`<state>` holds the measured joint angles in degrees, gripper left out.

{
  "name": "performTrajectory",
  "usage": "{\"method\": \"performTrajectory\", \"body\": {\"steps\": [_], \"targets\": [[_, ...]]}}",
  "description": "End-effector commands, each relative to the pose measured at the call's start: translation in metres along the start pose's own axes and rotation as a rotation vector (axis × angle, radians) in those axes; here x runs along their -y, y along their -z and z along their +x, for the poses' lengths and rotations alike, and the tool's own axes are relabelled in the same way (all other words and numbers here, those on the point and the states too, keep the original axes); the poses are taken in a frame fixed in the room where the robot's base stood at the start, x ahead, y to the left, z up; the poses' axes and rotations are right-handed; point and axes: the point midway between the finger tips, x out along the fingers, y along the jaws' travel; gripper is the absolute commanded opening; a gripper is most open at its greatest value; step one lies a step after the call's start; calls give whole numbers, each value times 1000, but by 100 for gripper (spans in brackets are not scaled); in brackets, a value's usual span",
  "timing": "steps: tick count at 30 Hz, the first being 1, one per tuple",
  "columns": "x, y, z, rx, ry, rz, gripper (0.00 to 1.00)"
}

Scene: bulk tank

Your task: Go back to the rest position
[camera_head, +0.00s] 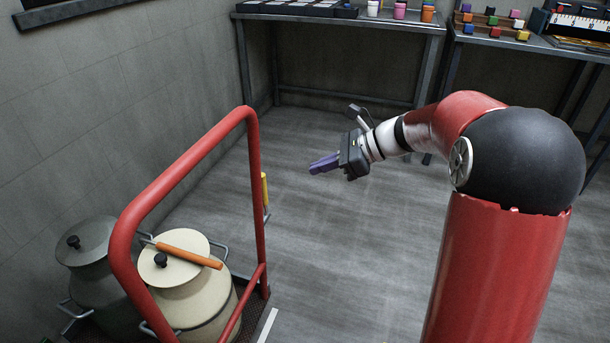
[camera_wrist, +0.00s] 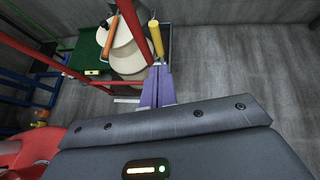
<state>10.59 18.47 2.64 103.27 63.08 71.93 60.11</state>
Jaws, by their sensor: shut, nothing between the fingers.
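My gripper (camera_head: 312,166) is shut and empty, held in the air over open floor in the head view. Its purple fingers (camera_wrist: 157,85) also show at the middle of the wrist view, together. The fingers point left, towards the red rail of a trolley (camera_head: 133,215). A cream can (camera_head: 205,305) with a lid stands on the trolley, and an orange-handled tool (camera_head: 188,254) lies across its lid. A yellow-handled tool (camera_head: 265,190) is upright at the rail's right post; it also shows in the wrist view (camera_wrist: 156,38), just beyond my fingertips.
A grey can (camera_head: 95,250) stands left of the cream one. A bench (camera_head: 340,22) with cups and trays runs along the back wall, and a second bench (camera_head: 545,45) with coloured blocks stands at the right. The grey floor (camera_head: 330,235) between trolley and arm is clear.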

Motion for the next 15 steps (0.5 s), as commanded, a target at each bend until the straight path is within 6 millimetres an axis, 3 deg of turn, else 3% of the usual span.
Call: {"method": "performTrajectory", "body": {"steps": [5,8,11,15], "targets": [[-2,-4,-14,-9,0,-14,0],[-19,-9,-20,-61,-8,-97,0],[-52,-13,-28,-169,-27,-272,0],[-111,-8,-49,-373,-83,-613,0]]}}
